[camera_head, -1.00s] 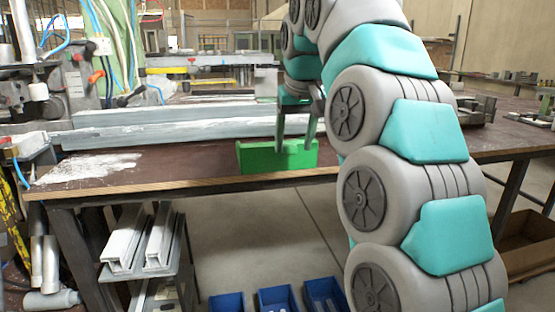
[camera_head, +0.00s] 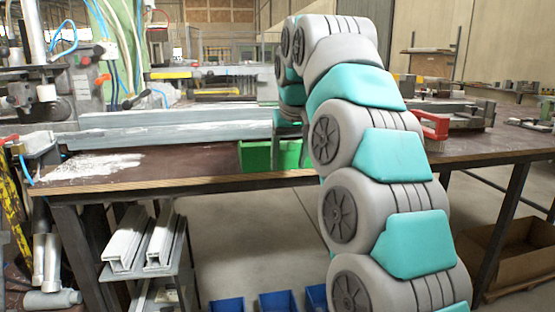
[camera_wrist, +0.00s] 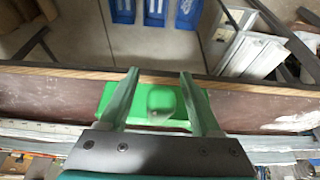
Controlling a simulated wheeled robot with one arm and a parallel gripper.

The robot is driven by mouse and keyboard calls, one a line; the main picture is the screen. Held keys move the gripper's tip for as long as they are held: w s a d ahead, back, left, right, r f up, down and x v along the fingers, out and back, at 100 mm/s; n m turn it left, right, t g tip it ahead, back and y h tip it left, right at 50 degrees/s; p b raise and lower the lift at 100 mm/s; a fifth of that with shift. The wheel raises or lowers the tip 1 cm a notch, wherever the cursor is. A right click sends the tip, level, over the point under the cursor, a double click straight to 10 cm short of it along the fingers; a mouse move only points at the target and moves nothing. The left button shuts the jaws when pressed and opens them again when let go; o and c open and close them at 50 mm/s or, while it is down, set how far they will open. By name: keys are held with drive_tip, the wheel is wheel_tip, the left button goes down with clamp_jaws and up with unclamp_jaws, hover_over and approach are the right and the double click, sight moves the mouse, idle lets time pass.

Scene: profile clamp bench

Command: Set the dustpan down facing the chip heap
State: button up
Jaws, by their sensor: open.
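The green dustpan (camera_head: 256,156) rests on the brown bench top near its front edge, to the right of the pale chip heap (camera_head: 92,166). In the head view my arm covers its right part, and I cannot tell which way its mouth points. The dustpan also shows in the wrist view (camera_wrist: 165,100), below and between my fingers, extending past both sides. My gripper (camera_wrist: 159,73) is open above the dustpan, its fingers apart; whether they touch it is unclear. My fingers are hidden in the head view.
Long grey profiles (camera_head: 180,128) lie along the bench behind the dustpan. A red-handled brush (camera_head: 433,124) stands right of my arm. Blue bins (camera_head: 277,303) are on the floor in front. The bench between heap and dustpan is clear.

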clamp_jaws()
idle(0.4)
idle(0.9)
